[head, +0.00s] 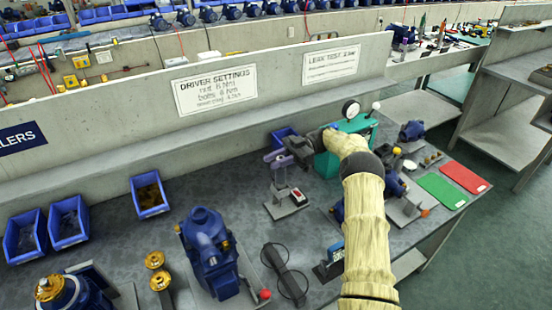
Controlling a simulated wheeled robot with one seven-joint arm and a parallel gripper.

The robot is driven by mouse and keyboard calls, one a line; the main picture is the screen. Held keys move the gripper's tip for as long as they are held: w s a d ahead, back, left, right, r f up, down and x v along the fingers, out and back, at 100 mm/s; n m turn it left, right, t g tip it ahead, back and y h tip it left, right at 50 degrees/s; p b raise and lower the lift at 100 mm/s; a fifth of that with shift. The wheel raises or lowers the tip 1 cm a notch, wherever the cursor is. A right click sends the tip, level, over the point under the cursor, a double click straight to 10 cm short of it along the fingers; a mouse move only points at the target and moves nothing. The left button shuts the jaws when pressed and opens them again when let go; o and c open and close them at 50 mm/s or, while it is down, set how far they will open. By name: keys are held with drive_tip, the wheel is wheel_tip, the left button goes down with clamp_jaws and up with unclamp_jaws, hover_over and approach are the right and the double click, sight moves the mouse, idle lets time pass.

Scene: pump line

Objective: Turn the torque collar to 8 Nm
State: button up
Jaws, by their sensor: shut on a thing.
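My gripper (303,147) is at the end of my beige-sleeved arm, over the back of the bench. It is shut on a small purple and grey tool (277,156), which seems to be the driver with the torque collar. The tool is above a small metal stand (281,190). I cannot tell whether the tool touches the stand. The collar's scale and setting are too small to read, and the gripper hides part of the tool. A sign, "DRIVER SETTINGS" (215,88), on the back wall lists Nm values in blurred small print.
A teal leak-test unit with a gauge (351,109) stands just right of my gripper. Blue bins (149,194) stand at left. Green (442,190) and red (466,174) mats lie at right.

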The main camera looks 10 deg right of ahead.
drive_tip(key=shift+s+f+n+g, duration=0.1)
drive_tip(key=shift+n+g, duration=0.3)
drive_tip(key=shift+g, duration=0.1)
idle(0.3)
drive_tip(key=o, duration=1)
drive_tip(key=shift+r, duration=0.2)
wheel_tip(320, 180, up, 10)
drive_tip(key=shift+f+p, duration=0.15)
drive_tip(key=shift+p, duration=0.2)
